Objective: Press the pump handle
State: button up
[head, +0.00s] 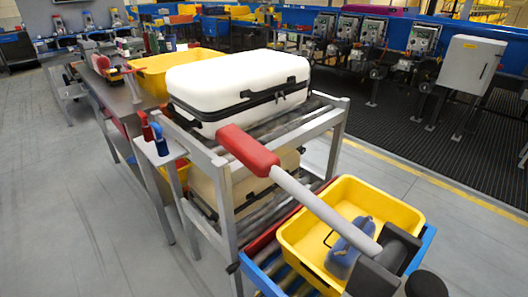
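A pump handle, seen as a long light-grey bar (315,205) with a red grip (248,151), slants across the right middle of the head view. Its red end is up and to the left, in front of the rack with the suitcases. Its lower right end meets dark blocks (402,246) that look like a pivot mount. A dark rounded part (427,284) sits beside them at the bottom edge. What it stands on is hidden below the picture. I cannot make out my gripper in this view, and nothing is seen touching the red grip.
A white suitcase (235,80) lies on the metal roller rack (335,120), with a beige one (230,190) below. A yellow tray (300,243) holding a blue-grey item (348,243) sits behind the bar. The grey floor (60,200) at left is clear.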

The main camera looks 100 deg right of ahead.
aim_at(391, 254)
jog(key=j+z, duration=0.1)
jog(key=z, duration=0.35)
jog(key=j+z, duration=0.15)
jog(key=z, duration=0.3)
jog(key=j+z, duration=0.15)
jog(key=z, duration=0.3)
jog(key=j+z, duration=0.1)
jog(key=z, duration=0.35)
jog(key=j+z, duration=0.1)
jog(key=z, duration=0.35)
jog(key=k+z, duration=0.1)
jog(key=z, duration=0.35)
jog(key=k+j+z, duration=0.1)
jog(key=z, duration=0.35)
jog(key=i+l+z, duration=0.1)
jog(key=i+z, duration=0.45)
jog(key=z, duration=0.2)
